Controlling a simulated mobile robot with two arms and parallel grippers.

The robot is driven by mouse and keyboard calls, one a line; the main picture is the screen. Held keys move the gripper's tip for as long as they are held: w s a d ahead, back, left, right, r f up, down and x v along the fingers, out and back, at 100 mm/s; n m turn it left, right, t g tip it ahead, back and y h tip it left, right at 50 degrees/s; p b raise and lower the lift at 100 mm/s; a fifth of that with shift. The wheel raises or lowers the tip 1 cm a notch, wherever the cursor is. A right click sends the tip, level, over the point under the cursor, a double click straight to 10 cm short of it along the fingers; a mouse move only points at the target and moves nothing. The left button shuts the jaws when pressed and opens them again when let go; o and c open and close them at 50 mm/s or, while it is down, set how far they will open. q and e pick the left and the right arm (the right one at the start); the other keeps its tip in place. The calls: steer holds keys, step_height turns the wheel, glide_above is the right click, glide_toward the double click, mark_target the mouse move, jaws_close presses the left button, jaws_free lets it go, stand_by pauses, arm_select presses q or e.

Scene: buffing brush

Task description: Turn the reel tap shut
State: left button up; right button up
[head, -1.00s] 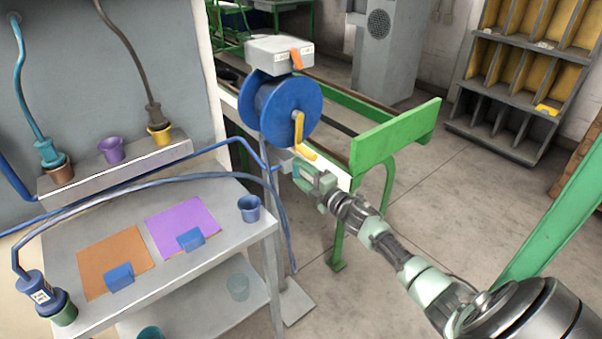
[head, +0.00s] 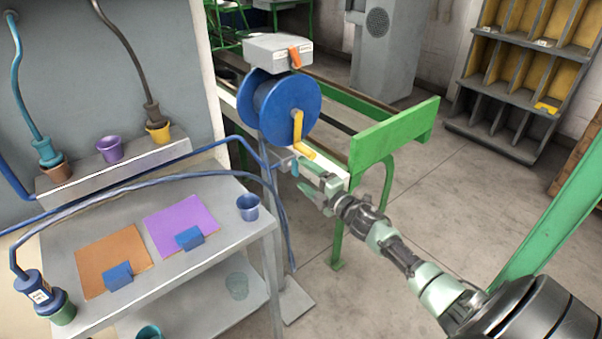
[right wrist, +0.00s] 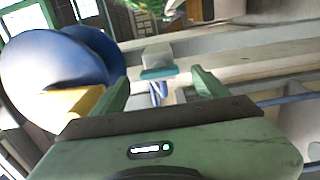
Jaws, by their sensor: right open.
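The reel tap (head: 285,160) is a small grey fitting below the blue hose reel (head: 287,104). A small blue piece, perhaps its lever (head: 295,168), shows at its right end. My right gripper (head: 302,177) is open and empty, just to the right of the tap, with its pale green fingers pointing at it. In the right wrist view, a grey and teal block (right wrist: 158,58), which seems to be the tap, shows ahead between the open fingers (right wrist: 160,88). A blue piece hangs below it. I cannot tell the tap's exact setting. My left gripper is not in view.
The reel's yellow crank (head: 301,138) hangs just above my right gripper. A green bench frame (head: 395,135) stands close behind it. A grey table (head: 200,245) with coloured mats and a blue cup (head: 248,207) is at the left.

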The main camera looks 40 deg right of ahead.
steer(key=shift+s+d, duration=0.15)
steer(key=shift+s, duration=1.2)
steer(key=shift+s+d, duration=0.1)
steer(key=shift+s, duration=1.25)
steer(key=s+a+f+m+g+h, duration=0.1)
steer(key=s+f+m+g, duration=0.35)
steer(key=f, duration=0.75)
steer(key=s+a+f+m+g+h, duration=0.1)
steer(key=s+a+f+m, duration=0.1)
steer(key=s+f, duration=0.75)
steer(key=s+a+f+m+g+h, duration=0.1)
steer(key=s+f+m+g, duration=0.25)
steer(key=f, duration=1.05)
steer(key=s+a+f+m+g, duration=0.2)
steer(key=s+a+f, duration=0.3)
steer(key=s, duration=0.6)
steer(key=s+a+f+m+g+y, duration=0.1)
steer(key=s+a+f+m+g, duration=0.1)
steer(key=s+a+f, duration=0.4)
steer(key=s+a+f+m+g, duration=0.2)
steer(key=s+a+f+g, duration=0.2)
steer(key=s, duration=1.2)
step_height(320, 180, down, 3)
steer(key=shift+a+y, duration=0.4)
steer(key=shift+a, duration=0.3)
